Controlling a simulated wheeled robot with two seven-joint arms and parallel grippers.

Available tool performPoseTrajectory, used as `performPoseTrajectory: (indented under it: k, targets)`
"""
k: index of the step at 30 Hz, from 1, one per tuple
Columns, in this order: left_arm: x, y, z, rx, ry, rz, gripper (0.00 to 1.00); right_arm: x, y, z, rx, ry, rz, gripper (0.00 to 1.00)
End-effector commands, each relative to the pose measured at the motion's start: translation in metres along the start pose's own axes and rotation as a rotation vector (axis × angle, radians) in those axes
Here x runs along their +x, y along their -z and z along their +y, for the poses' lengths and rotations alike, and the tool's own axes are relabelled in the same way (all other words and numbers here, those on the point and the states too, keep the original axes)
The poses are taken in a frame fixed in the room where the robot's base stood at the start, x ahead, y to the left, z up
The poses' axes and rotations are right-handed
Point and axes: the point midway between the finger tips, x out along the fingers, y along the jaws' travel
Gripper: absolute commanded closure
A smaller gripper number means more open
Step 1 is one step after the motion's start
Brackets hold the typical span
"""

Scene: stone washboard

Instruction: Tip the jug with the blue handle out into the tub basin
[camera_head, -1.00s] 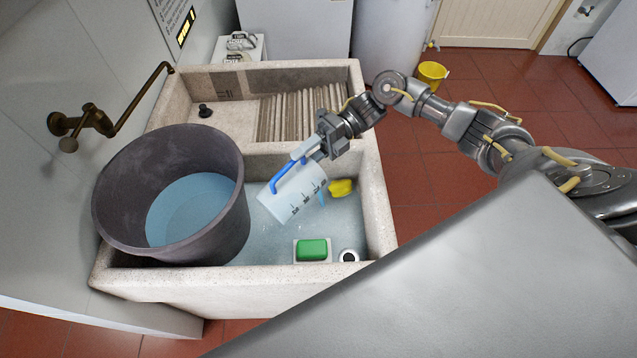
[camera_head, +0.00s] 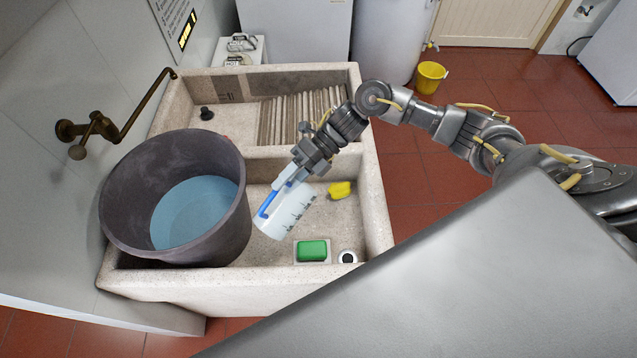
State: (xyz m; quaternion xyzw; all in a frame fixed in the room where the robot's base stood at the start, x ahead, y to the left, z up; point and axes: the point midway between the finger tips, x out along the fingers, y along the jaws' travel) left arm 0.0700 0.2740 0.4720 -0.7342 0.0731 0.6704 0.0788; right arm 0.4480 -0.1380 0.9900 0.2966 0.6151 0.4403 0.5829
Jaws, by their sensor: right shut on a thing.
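The clear jug with markings (camera_head: 287,212) is tilted over the front stone basin (camera_head: 360,225), just right of the dark bucket. Its blue handle (camera_head: 269,204) is on its upper left side. My right gripper (camera_head: 291,178) is shut on the jug's handle end, reaching in from the upper right. The fingers partly hide the handle. I cannot tell whether liquid is left in the jug. The basin floor shows bare stone. My left gripper is not in view.
The large dark bucket (camera_head: 122,205) holding blue water (camera_head: 195,212) fills the basin's left side. A ribbed washboard (camera_head: 295,120) and a brass tap (camera_head: 95,125) are behind.

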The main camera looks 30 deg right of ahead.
Motion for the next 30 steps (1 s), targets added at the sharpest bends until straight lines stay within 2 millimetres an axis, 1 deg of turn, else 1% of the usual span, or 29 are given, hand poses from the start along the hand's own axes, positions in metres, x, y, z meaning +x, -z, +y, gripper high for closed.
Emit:
performPoseTrajectory:
  k: [6,11,15,23,28,30]
  targets:
    - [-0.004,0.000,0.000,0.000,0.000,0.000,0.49,0.021,0.003,0.000,-0.031,0.148,0.003,1.00]
    - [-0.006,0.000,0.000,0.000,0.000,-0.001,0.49,0.041,0.006,-0.007,-0.054,0.296,0.003,1.00]
    - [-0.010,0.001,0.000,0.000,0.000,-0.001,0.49,0.060,0.009,-0.012,-0.072,0.420,0.005,1.00]
    - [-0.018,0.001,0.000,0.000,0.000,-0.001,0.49,0.098,0.015,-0.019,-0.101,0.610,0.005,1.00]
    - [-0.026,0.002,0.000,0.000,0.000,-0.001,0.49,0.122,0.018,-0.025,-0.123,0.741,0.003,1.00]
    - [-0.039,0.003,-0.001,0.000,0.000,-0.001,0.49,0.128,0.019,-0.019,-0.131,0.803,0.004,1.00]
